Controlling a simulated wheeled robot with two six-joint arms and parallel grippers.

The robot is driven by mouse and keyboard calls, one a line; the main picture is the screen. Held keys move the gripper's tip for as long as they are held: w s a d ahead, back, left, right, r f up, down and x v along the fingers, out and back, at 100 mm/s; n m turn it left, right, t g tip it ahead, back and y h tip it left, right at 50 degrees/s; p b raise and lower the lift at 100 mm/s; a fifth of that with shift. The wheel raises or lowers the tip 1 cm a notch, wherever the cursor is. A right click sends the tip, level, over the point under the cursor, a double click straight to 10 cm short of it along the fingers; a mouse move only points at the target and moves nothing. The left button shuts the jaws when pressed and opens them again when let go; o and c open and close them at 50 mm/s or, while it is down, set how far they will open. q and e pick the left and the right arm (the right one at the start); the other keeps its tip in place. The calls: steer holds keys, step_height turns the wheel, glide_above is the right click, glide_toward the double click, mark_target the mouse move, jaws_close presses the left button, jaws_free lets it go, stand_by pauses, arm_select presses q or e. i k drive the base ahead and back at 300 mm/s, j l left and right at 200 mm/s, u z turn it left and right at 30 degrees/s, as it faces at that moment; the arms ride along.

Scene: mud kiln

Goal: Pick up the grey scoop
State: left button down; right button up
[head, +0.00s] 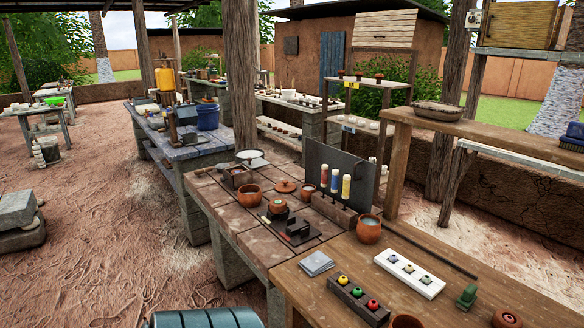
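I cannot make out the grey scoop for sure. A small dark grey thing with a long thin shape (205,170) lies at the far left end of the brown tiled table (222,209); it may be the scoop, but it is too small to tell. It lies left of an open box (238,178) and a pale round dish (250,155). Neither of my grippers is in view.
A wooden post (240,80) rises behind. Open dirt floor (110,240) lies at left.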

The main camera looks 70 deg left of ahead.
mark_target(220, 167)
steer(key=u, duration=2.7)
